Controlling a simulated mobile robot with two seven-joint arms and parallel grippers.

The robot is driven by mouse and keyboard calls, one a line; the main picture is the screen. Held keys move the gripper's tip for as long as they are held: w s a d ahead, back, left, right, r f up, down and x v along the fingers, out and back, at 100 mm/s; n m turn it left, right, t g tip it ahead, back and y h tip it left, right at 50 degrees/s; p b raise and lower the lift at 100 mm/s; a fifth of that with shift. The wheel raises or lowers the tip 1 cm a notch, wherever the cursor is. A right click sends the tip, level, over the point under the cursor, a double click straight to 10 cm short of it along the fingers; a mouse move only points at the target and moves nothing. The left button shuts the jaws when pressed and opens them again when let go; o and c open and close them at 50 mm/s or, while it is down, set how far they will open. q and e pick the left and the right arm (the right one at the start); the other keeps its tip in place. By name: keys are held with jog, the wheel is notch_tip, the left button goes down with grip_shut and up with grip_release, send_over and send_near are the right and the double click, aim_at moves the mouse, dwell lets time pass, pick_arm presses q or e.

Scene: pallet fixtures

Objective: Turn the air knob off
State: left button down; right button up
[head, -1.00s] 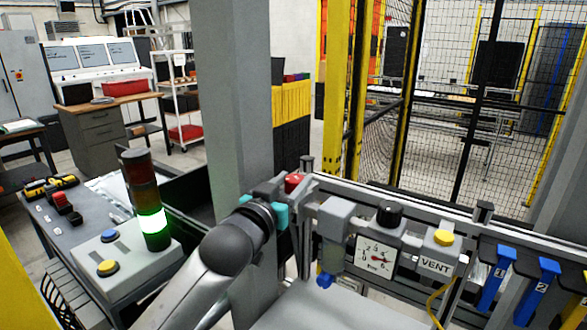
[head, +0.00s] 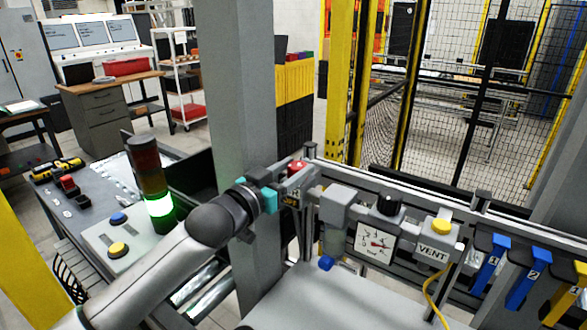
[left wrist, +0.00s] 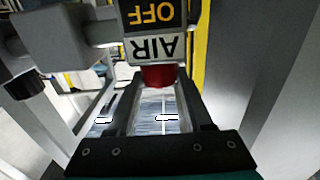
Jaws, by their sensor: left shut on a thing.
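The red air knob (head: 297,167) sits at the left end of the grey rail, on the air unit. In the left wrist view the knob (left wrist: 157,76) lies between the fingertips, below an upside-down AIR label (left wrist: 156,48) and a black OFF plate (left wrist: 153,13) with yellow letters. My left gripper (head: 283,182) reaches the knob from the left and is shut on it; the fingers (left wrist: 157,88) partly hide its sides. How far the knob is turned cannot be told. My right gripper is not in view.
Right of the knob are a grey filter unit (head: 339,202), a pressure gauge (head: 376,243) with a black knob, a yellow VENT button (head: 441,227) and blue levers (head: 490,264). A grey post (head: 236,90) stands close behind my left arm. A lit green stack light (head: 158,206) stands left.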

pick_arm(q)
jog(key=shift+c, duration=1.5)
grip_release()
jog(key=b+v, duration=0.1)
jog(key=v, duration=1.4)
jog(key=shift+s+b, duration=0.15)
jog(key=shift+b, duration=0.15)
